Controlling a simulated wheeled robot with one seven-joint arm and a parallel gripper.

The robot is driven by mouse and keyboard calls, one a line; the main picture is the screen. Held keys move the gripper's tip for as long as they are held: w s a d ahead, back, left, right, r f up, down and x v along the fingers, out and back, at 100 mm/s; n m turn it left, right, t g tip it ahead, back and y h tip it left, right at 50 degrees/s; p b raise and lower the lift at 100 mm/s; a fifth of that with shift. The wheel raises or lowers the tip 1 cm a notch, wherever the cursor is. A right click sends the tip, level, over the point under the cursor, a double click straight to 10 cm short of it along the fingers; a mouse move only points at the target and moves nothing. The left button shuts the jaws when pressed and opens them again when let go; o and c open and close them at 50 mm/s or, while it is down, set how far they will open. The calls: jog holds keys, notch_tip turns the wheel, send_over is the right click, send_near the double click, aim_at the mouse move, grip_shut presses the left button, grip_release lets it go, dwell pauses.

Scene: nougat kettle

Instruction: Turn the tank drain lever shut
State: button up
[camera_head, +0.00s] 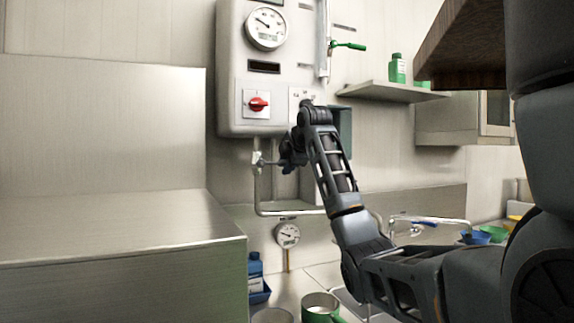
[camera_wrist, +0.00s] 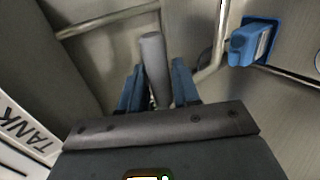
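The drain lever (camera_wrist: 153,62) is a grey round bar with a rounded end, seen between my two blue fingers in the wrist view. It leans slightly and its end reaches past the fingertips. My gripper (camera_wrist: 158,85) has one finger on each side of the lever, very close to it. I cannot tell whether both fingers press on it. In the head view my gripper (camera_head: 288,158) is beside the pipe valve (camera_head: 258,160) below the wall unit, and the lever is mostly hidden there. A label reading TANK (camera_wrist: 22,130) shows at the left of the wrist view.
A blue bottle (camera_head: 255,268), also in the wrist view (camera_wrist: 248,45), and a green cup (camera_head: 318,306) stand lower down.

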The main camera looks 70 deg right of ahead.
jog(key=shift+o, duration=1)
jog(key=b+v, duration=0.1)
jog(key=v, duration=0.7)
jog(key=shift+b, duration=0.35)
jog(key=shift+f, duration=0.1)
